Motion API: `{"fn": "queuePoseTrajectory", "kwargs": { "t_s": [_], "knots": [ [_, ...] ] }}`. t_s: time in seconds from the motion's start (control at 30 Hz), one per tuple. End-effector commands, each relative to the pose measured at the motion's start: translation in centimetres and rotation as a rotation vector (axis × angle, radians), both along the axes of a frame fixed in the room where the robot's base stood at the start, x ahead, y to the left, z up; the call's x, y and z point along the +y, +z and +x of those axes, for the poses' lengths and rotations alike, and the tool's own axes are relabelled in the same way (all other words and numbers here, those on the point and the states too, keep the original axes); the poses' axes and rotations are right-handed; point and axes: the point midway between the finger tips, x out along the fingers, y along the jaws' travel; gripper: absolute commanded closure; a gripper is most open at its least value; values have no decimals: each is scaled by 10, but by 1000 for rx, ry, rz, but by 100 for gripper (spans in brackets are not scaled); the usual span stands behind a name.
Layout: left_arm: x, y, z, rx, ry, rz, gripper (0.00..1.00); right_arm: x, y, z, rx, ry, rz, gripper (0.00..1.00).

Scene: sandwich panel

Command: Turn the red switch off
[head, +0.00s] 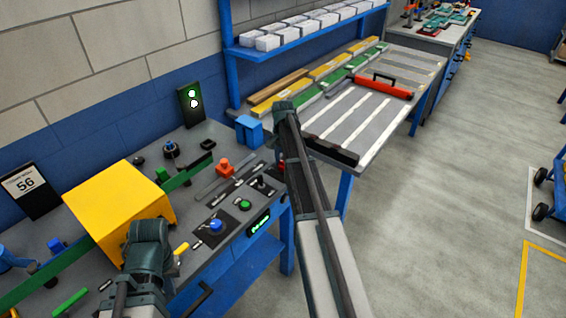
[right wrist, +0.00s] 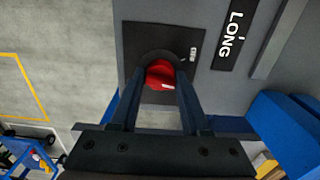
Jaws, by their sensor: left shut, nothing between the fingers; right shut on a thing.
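The red switch (right wrist: 160,77) shows in the right wrist view as a red knob with a white mark, on a dark square plate (right wrist: 187,40). My right gripper (right wrist: 161,60) is shut on it, with the two dark fingers on either side of the knob. In the head view my right arm reaches over the right end of the workbench, and I cannot make out the switch or these fingertips there. My left gripper (head: 148,243) is low over the bench at the lower left, in front of the yellow box. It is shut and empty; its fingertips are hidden.
The yellow box (head: 118,205) stands on the bench. A blue knob (head: 215,226), green button (head: 244,204) and orange knob (head: 225,167) lie left of my right arm. A plate reading LONG (right wrist: 233,35) is beside the switch. A blue block (head: 249,130) stands behind.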

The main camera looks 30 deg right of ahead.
Motion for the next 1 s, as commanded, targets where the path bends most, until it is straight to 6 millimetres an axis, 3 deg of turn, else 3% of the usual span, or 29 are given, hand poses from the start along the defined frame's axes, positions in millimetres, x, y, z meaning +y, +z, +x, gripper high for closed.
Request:
{"fn": "queuePoseTrajectory", "kwargs": {
  "t_s": [0.6,1.0],
  "knots": [
    [0,0,0,0,0,0,100,0,0,0,0,552,0,100],
    [0,0,0,0,0,0,100,0,0,0,0,752,0,100]
  ]
}}
